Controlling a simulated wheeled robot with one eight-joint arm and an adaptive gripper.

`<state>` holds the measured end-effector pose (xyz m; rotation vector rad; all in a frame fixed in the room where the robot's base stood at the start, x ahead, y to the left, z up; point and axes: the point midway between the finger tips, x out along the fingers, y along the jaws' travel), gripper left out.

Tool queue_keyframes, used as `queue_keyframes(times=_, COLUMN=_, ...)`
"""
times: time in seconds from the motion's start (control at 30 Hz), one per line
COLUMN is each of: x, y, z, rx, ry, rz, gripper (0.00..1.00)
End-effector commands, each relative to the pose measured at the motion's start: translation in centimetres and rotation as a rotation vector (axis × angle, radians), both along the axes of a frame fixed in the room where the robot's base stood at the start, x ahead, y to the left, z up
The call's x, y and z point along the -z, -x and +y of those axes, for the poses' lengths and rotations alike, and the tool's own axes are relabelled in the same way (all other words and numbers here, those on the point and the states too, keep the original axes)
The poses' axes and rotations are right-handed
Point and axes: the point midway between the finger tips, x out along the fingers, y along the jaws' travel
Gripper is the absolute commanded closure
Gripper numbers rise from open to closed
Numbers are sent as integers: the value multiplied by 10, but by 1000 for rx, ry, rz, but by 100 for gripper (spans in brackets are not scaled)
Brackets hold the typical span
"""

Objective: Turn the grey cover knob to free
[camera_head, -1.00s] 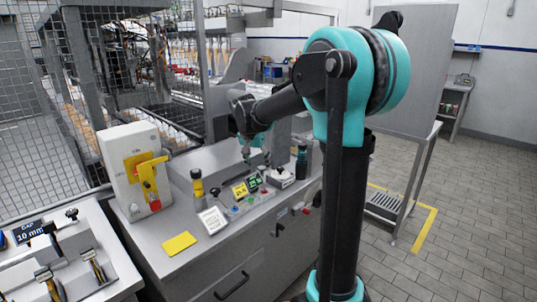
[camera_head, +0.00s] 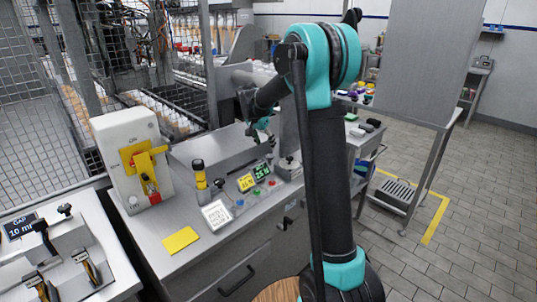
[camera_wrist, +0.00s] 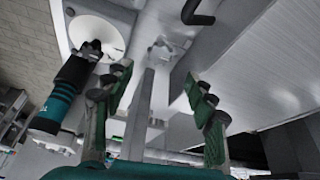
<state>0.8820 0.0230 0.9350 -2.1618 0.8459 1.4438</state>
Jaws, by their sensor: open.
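In the head view my gripper (camera_head: 262,136) hangs above the back of the console.
A mesh fence stands behind.

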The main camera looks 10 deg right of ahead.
Motion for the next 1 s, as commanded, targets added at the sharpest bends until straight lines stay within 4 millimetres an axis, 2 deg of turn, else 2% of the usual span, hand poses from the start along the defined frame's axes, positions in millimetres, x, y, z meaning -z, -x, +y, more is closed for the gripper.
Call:
queue_keyframes(times=0.2, x=38, y=-12, z=-11, rx=1, ry=0, rz=0, gripper=44)
queue_keyframes(times=0.4, x=60, y=-18, z=-17, rx=0, ry=1, rz=1, gripper=44)
queue_keyframes(times=0.8, x=67, y=-20, z=-19, rx=0, ry=0, rz=0, gripper=44)
queue_keyframes(times=0.87, x=67, y=-20, z=-19, rx=0, ry=0, rz=0, gripper=49)
queue_keyframes(times=1.0, x=67, y=-20, z=-19, rx=0, ry=0, rz=0, gripper=66)
